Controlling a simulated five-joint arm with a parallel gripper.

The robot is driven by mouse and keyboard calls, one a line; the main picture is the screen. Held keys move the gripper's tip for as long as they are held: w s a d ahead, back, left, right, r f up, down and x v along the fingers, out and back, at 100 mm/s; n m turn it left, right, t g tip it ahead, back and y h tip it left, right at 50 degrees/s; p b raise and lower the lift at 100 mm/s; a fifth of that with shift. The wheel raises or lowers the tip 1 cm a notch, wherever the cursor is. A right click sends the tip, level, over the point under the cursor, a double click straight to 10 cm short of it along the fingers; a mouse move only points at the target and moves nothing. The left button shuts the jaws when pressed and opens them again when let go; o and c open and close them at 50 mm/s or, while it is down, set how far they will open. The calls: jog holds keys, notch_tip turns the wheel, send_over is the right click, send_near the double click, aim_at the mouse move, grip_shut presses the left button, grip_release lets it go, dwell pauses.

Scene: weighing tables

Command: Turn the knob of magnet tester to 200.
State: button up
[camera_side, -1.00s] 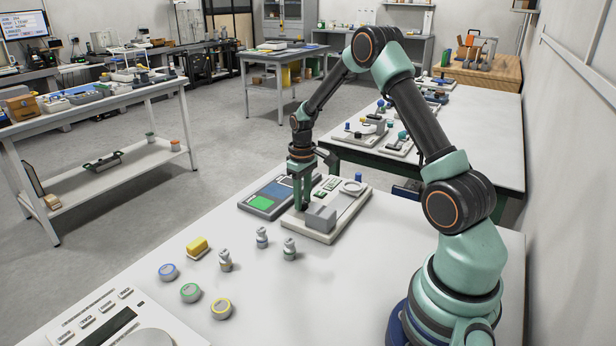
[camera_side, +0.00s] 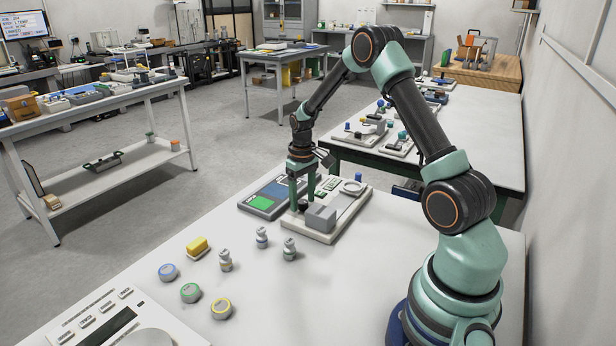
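The magnet tester (camera_side: 335,221) is a pale flat unit on the near white table, with a grey block, a ring-shaped part and small green-topped parts on it. My gripper (camera_side: 302,203) points down over its left end. Its green fingers show on both sides of a small dark round part, which looks like the knob (camera_side: 302,206). The fingers partly cover it. I cannot tell whether they touch it. The dial marks and any reading are too small to make out.
Several small weights, round tins (camera_side: 221,308) and a yellow block (camera_side: 197,246) stand in front. A scale (camera_side: 95,322) is at the near left.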

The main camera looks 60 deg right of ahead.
aim_at(302, 202)
jog(key=shift+r, duration=0.1)
notch_tip(302, 202, up, 12)
dwell(0.6)
jog(key=s+a+r+n+t, duration=0.1)
jog(key=s+a+r+t, duration=0.25)
jog(key=a+r, duration=0.7)
jog(key=s+a+f+n+t, duration=0.1)
jog(key=s+a+t, duration=0.1)
jog(key=s+a, duration=0.7)
jog(key=shift+s+a+n, duration=0.15)
jog(key=shift+a+n, duration=0.15)
jog(key=shift+a, duration=0.45)
